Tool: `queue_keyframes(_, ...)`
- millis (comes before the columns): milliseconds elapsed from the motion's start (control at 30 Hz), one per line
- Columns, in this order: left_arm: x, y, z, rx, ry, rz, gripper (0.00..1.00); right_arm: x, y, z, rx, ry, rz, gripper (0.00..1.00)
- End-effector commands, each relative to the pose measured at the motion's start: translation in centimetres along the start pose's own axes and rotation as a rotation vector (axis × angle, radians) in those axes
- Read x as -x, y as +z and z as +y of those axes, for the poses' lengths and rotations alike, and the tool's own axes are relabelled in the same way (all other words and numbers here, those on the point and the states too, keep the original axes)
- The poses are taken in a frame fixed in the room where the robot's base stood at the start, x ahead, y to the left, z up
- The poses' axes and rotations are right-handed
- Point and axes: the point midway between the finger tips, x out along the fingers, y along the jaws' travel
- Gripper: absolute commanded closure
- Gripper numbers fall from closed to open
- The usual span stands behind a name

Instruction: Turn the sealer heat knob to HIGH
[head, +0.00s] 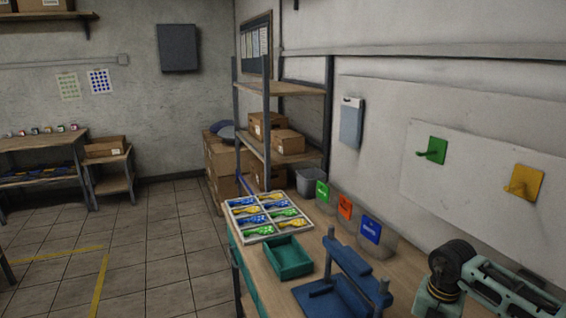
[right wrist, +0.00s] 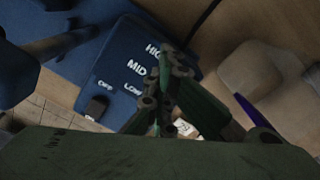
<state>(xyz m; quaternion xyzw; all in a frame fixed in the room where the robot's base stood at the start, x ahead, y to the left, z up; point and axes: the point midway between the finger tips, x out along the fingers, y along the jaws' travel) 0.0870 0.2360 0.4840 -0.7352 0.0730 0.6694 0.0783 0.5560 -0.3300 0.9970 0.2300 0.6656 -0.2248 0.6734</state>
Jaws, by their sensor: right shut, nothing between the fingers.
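The blue sealer (head: 345,285) stands on the workbench at the bottom of the head view. In the right wrist view its blue panel (right wrist: 125,45) carries white labels: HIGH, partly covered, then MID, LOW and OFF. A small dark block (right wrist: 97,106) sits near the OFF label; I cannot tell what it is. My right gripper (right wrist: 163,88) is shut and empty, with its fingers over the right side of the panel beside the labels. The heat knob is not clearly visible; the fingers may hide it. Contact cannot be told. My left gripper is in neither view.
A green tray (head: 289,262) and a white divided tray (head: 262,236) with colourful pieces lie left of the sealer. Bins with green, orange and blue labels (head: 371,229) line the wall. My right arm fills the head view's lower right corner.

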Motion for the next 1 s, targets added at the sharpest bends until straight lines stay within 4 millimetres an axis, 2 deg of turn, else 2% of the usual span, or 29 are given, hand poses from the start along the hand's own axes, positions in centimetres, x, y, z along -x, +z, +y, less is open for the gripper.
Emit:
queue_keyframes(33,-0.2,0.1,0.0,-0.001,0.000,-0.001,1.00,-1.0,-0.7,-0.3,0.006,-0.013,0.018,1.00)
queue_keyframes(600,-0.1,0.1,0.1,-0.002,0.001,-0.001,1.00,-0.8,-0.8,-2.0,0.005,-0.015,0.017,1.00)
queue_keyframes(1000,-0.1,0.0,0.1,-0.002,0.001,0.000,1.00,-0.7,-0.7,-2.2,0.004,-0.015,0.015,1.00)
